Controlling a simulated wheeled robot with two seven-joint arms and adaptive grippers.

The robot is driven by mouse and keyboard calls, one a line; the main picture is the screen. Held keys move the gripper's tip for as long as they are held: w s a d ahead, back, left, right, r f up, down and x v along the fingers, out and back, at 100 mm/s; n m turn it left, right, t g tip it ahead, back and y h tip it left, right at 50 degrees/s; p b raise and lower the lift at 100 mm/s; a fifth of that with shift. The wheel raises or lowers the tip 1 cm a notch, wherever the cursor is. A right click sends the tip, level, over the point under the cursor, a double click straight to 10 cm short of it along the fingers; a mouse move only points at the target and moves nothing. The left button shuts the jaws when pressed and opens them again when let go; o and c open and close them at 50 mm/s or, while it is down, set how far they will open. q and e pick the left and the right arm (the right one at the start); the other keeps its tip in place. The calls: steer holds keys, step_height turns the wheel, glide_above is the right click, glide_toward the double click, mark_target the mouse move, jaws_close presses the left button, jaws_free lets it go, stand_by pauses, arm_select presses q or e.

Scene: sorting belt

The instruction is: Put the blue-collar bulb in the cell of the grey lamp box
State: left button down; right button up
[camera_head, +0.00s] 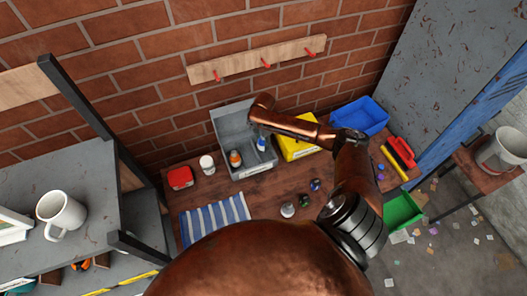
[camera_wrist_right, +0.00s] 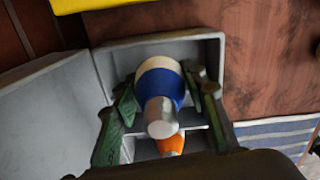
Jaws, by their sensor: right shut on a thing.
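The grey lamp box (camera_head: 249,173) stands open on the wooden table, its lid (camera_head: 231,120) raised at the back; its wall also shows in the right wrist view (camera_wrist_right: 213,50). An orange-collar bulb (camera_head: 235,158) sits in one of its cells and shows partly in the wrist view (camera_wrist_right: 171,144). My right gripper (camera_wrist_right: 163,86) is shut on the blue-collar bulb (camera_wrist_right: 160,82), which shows small in the head view (camera_head: 262,144). The bulb is over or within another cell; I cannot tell whether it touches the floor. My left gripper is not in view.
A yellow box (camera_head: 298,150) and a blue bin (camera_head: 360,116) stand right of the lamp box. A white cup (camera_head: 207,164), a red box (camera_head: 180,177) and a striped cloth (camera_head: 213,218) lie left. Small bulbs (camera_head: 288,209) stand in front. A green bin (camera_head: 403,212) is at right.

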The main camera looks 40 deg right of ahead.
mark_target(263, 155)
steer(key=shift+f, duration=3)
steer(key=o, duration=1.2)
steer(key=shift+f, duration=0.1)
steer(key=shift+c, duration=0.2)
step_height(263, 155, up, 12)
steer(key=shift+r, duration=0.2)
